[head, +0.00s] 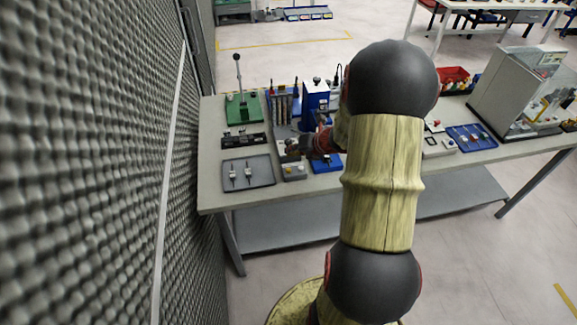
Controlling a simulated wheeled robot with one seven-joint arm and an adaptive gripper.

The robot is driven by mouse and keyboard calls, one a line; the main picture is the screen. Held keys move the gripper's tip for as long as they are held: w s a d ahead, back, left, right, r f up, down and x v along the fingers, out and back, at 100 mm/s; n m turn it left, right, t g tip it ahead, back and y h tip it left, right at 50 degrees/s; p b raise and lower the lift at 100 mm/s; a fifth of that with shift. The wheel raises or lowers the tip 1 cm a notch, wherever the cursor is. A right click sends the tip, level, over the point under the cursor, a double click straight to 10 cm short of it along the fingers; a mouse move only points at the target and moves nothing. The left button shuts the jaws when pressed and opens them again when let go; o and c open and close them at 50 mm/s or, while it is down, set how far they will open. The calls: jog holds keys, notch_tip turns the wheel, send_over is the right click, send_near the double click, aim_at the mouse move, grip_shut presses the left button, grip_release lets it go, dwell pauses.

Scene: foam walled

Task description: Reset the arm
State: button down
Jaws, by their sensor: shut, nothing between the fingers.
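My arm stands upright right of the middle in the head view and hides part of the table. My gripper (292,147) is small and dark at the arm's far end, low over the table (212,180) near a small grey block with a yellow part (293,171). The fingers look closed and hold nothing that I can see. I cannot tell whether the gripper touches anything below it. The blue press-like device (316,95) stands just behind it.
A dark tray (262,174) with two small pieces lies left of the gripper. A black fixture (244,141) and a green base with an upright lever (243,106) stand behind it. The foam wall (90,160) is close on the left. A glass-sided cabinet (520,92) stands right.

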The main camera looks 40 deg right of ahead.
dwell(0.8)
jog(key=shift+a+n, duration=0.25)
jog(key=shift+n, duration=0.95)
jog(key=s+a+r+n+g+y, duration=0.2)
jog(key=s+a+n, duration=0.4)
jog(key=n, duration=0.4)
jog(key=s+a+r+n+g+y, duration=0.1)
jog(key=s+a+n+g, duration=0.15)
jog(key=a+n, duration=0.7)
jog(key=s+a+r+n+h, duration=0.1)
jog(key=s+a+r+n, duration=0.5)
jog(key=n, duration=0.5)
jog(key=s+a+r+n+h+b, duration=0.1)
jog(key=s+a+r+n+h, duration=0.1)
jog(key=s+a+r+n, duration=0.4)
jog(key=a+r+n+t, duration=0.1)
jog(key=a+r+n, duration=0.3)
jog(key=r+n, duration=0.1)
jog(key=shift+s+r+h+b, duration=0.25)
jog(key=shift+r+h+b, duration=0.05)
jog(key=shift+r, duration=0.1)
jog(key=shift+d, duration=0.15)
